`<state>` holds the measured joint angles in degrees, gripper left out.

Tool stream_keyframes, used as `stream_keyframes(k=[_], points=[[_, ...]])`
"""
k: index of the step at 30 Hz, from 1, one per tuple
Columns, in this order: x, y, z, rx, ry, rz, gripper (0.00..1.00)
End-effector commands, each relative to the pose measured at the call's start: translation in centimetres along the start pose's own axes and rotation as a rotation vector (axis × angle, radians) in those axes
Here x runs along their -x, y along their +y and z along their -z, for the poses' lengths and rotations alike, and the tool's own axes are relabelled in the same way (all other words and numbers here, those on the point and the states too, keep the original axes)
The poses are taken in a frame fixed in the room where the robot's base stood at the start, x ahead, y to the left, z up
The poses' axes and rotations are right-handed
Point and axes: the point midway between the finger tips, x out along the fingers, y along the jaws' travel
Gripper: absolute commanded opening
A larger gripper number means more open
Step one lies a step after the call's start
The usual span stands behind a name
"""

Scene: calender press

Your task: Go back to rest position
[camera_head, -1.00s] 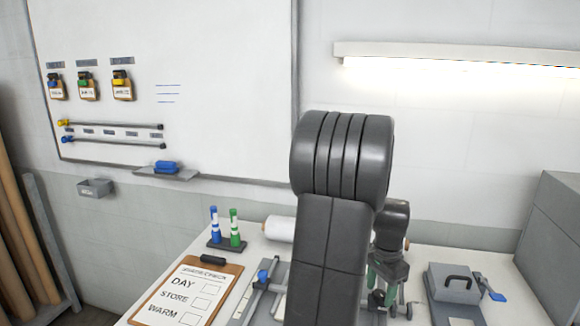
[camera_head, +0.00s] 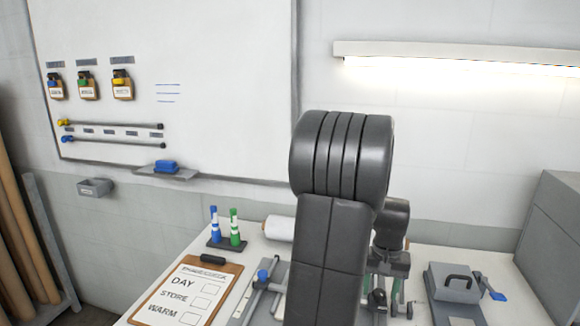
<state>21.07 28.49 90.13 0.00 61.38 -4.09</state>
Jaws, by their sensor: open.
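My arm stands in the middle of the head camera view, its large dark elbow blocking part of the table. My gripper (camera_head: 382,292) hangs below the wrist, just right of the upper link, low over the work table (camera_head: 262,243). Its green-edged fingers are apart, and I see nothing held between them. The link partly hides the gripper and the metal fixture (camera_head: 250,300) on the table. I cannot tell how far the fingertips are from the items beneath them.
A whiteboard (camera_head: 215,80) hangs behind.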

Motion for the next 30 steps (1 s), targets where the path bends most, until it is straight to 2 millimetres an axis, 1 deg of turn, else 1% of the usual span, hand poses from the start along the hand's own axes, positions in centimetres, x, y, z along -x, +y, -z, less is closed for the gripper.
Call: stream_keyframes(k=[9,15,21,30], points=[[0.00,-0.01,0.00,0.251,0.000,0.000,0.52],[0.00,-0.01,0.00,0.358,0.000,0.000,0.52],[0.01,-0.02,0.00,0.396,0.000,0.000,0.52],[0.02,-0.02,-0.01,0.397,0.000,0.000,0.52]])
